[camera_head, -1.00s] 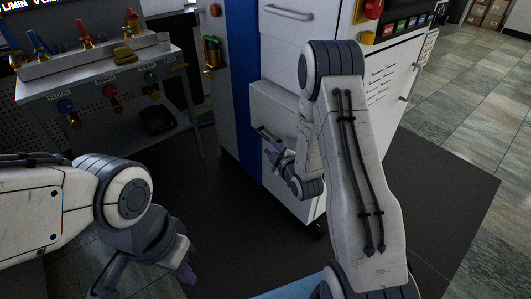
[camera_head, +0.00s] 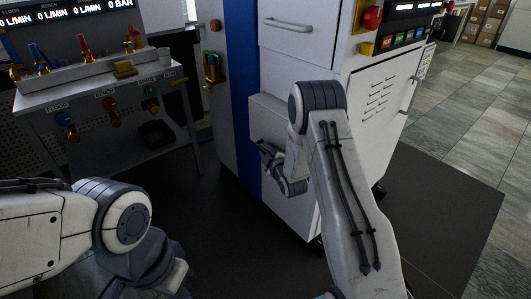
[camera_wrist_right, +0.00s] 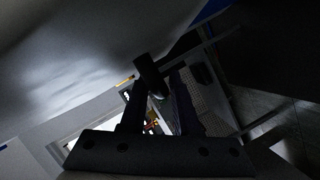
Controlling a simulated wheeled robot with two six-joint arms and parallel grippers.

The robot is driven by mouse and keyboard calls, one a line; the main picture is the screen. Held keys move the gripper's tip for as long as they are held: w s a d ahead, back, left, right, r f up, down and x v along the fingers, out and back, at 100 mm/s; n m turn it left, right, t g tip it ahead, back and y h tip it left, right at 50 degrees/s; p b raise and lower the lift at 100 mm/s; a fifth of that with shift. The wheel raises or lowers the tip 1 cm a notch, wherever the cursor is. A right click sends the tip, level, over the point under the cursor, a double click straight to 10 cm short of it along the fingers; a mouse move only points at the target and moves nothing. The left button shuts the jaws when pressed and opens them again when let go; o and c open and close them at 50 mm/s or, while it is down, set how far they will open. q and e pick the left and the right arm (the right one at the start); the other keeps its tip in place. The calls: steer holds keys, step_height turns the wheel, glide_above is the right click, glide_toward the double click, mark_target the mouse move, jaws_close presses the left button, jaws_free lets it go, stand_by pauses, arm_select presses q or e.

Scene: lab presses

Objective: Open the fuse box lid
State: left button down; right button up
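A pale box (camera_head: 275,108) juts from the front of the white cabinet, below a drawer handle; I take it for the fuse box, but no label shows. My right gripper (camera_head: 262,150) is at its front face, partly behind my own forearm. In the right wrist view, its two dark fingers (camera_wrist_right: 165,100) stand apart, with a dark block (camera_wrist_right: 150,76) near the left fingertip. Whether that block is part of the box cannot be told. No raised lid shows. My left gripper (camera_head: 160,275) is low at the left, its fingertips unclear.
A bench (camera_head: 100,85) with coloured valves stands at the left. The white cabinet (camera_head: 300,55) has a blue stripe, a red button (camera_head: 372,17) and a vented side door (camera_head: 375,105). Dark floor matting (camera_head: 440,200) and tiles are open on the right.

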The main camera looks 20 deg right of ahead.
jaws_close()
stand_by(1.4)
